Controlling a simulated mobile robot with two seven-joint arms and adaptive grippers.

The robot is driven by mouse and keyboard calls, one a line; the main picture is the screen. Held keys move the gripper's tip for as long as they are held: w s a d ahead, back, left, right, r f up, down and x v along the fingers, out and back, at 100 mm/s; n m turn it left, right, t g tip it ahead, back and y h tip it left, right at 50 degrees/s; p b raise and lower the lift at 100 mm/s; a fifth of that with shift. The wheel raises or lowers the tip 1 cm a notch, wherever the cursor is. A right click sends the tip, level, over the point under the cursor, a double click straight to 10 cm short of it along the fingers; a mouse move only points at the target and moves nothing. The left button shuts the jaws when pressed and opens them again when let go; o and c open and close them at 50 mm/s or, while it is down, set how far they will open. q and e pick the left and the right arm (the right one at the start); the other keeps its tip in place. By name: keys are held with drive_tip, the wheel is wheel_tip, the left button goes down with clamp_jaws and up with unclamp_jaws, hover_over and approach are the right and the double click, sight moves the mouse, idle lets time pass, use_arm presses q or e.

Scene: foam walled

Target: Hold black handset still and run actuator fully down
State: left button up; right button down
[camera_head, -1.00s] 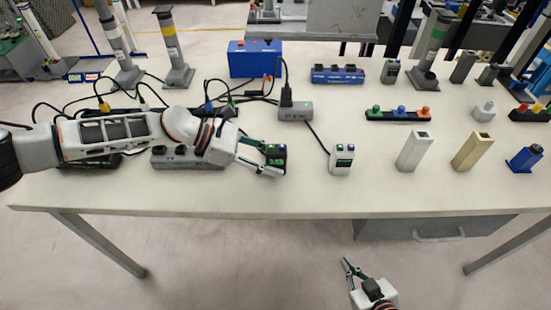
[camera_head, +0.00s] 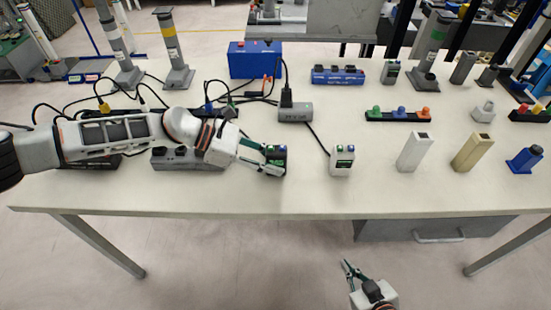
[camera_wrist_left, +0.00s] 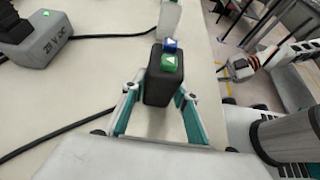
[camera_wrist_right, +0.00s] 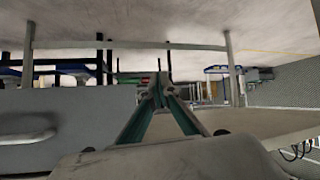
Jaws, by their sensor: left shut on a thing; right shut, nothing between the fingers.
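The black handset (camera_head: 282,153) stands upright near the table's front edge, with a green and a blue button on top. In the left wrist view the black handset (camera_wrist_left: 168,88) sits between the fingers, its green arrow button nearer my wrist. My left gripper (camera_head: 275,160) is shut on its sides; its fingers (camera_wrist_left: 160,95) lie along both flanks, clear of the buttons. My right gripper (camera_head: 345,264) is shut and empty, low in front of the table; its fingertips meet in the right wrist view (camera_wrist_right: 158,85). Grey columns with a yellow band (camera_head: 174,50) and a green band (camera_head: 430,52) stand at the back.
A white handset (camera_head: 342,160) stands just right of the black one. A grey box with a black plug (camera_head: 295,112) lies behind, with cables around. A grey power strip (camera_head: 172,158) lies under my left arm. White (camera_head: 414,152) and beige (camera_head: 472,152) blocks stand further right.

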drive_tip(key=shift+f, duration=0.1)
idle(0.8)
drive_tip(key=w+a+r+n+g+y, duration=0.2)
drive_tip(key=a+r, duration=0.1)
drive_tip(key=a, duration=0.7)
drive_tip(key=w+a+r+n+g+y, duration=0.1)
drive_tip(key=w+a+r+n+g, duration=0.2)
drive_tip(key=a, duration=0.6)
drive_tip(key=a+r, duration=0.2)
drive_tip(key=r, duration=0.3)
drive_tip(key=a+r+n+g, duration=0.1)
drive_tip(key=a+r, duration=0.2)
drive_tip(key=r, duration=0.3)
drive_tip(key=w+a+r+n, duration=0.1)
drive_tip(key=a+r, duration=0.1)
drive_tip(key=r, duration=0.3)
drive_tip(key=shift+a+r, duration=0.2)
drive_tip(key=shift+a, duration=0.2)
drive_tip(key=w+d+r+n+t, duration=0.1)
drive_tip(key=w+d+r+n, duration=0.2)
drive_tip(key=w+r, duration=0.4)
drive_tip(key=w+d+r+n+t, duration=0.1)
drive_tip(key=w+d+r+n, duration=0.2)
drive_tip(key=r, duration=0.8)
drive_tip(key=w+d, duration=0.2)
drive_tip(key=w, duration=0.2)
drive_tip(key=shift+d+y, duration=0.2)
drive_tip(key=shift+y, duration=0.1)
